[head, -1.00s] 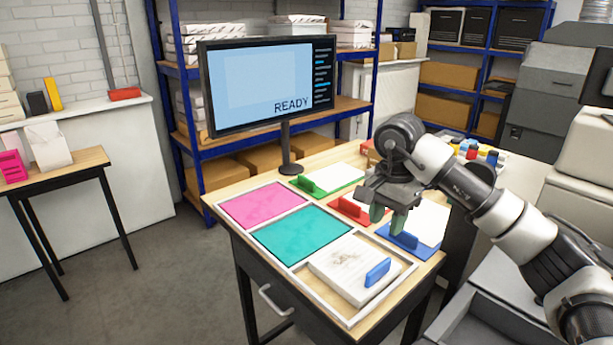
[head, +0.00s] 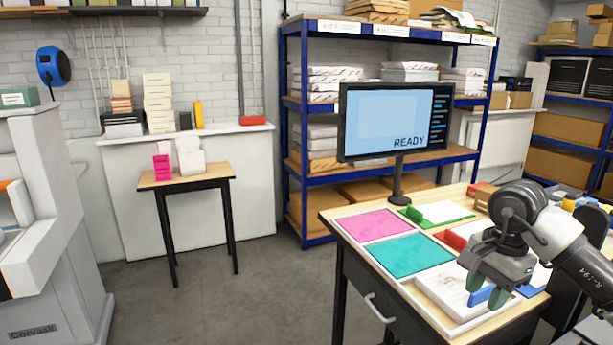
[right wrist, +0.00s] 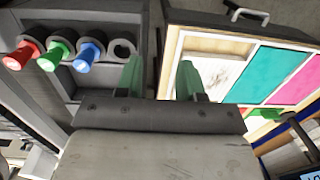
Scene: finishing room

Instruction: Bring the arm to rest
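My right gripper (head: 485,290) is in the lower right of the head view, hanging over the right part of the worktable. In the right wrist view its two green fingers (right wrist: 160,76) are apart with nothing between them. The right arm reaches in from the right edge. My left gripper is not in view.
The worktable carries a pink sheet (head: 374,225), a teal sheet (head: 412,255) and a monitor (head: 397,122) reading READY. The right wrist view shows red, green (right wrist: 57,55) and blue pieces in a grey holder. Open floor (head: 250,270) lies left of the table.

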